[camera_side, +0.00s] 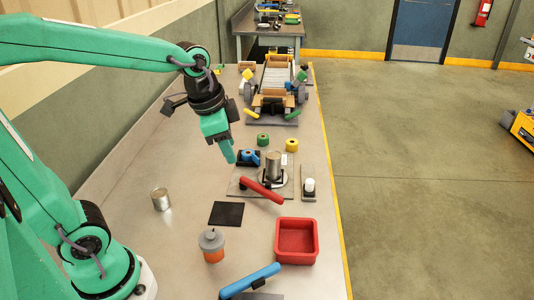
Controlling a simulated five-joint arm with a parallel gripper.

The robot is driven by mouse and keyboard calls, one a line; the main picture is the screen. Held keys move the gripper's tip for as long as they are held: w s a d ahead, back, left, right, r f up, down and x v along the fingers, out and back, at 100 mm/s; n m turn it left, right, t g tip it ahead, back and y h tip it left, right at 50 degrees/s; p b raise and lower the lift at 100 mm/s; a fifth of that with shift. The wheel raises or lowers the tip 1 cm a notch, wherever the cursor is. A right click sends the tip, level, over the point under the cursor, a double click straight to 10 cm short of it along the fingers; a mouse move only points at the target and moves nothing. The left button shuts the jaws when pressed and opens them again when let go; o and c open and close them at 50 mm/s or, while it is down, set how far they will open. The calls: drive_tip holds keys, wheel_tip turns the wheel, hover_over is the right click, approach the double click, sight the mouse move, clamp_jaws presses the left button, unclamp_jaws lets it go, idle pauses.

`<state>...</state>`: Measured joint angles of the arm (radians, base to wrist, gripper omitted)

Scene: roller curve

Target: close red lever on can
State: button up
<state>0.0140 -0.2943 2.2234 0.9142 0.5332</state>
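A metal can (273,163) stands upright in a fixture on a grey plate (240,187) near the middle of the bench. The red lever (262,190) lies in front of the can, slanting down from left to right, its right end reaching past the plate's near edge. My gripper (230,158) points down, above and to the left of the can and lever. It appears apart from both. Its fingers overlap in this view, so their opening is unclear, and no object shows in them.
A blue block (250,157) sits close to my gripper. A loose can (160,200), a black pad (226,214), an orange-grey jar (211,245), a red bin (296,241) and a blue lever (250,281) stand nearer. Bare bench lies at left.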

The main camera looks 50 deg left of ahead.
drive_tip(key=w+f+m+g, duration=0.2)
drive_tip(key=w+f+m, duration=0.3)
drive_tip(key=w, duration=0.2)
drive_tip(key=m+g, duration=0.1)
drive_tip(key=m, duration=0.4)
hover_over(277, 195)
wheel_tip(277, 195, down, 8)
drive_tip(key=shift+d, duration=0.1)
drive_tip(key=shift+f, duration=3.85)
clamp_jaws()
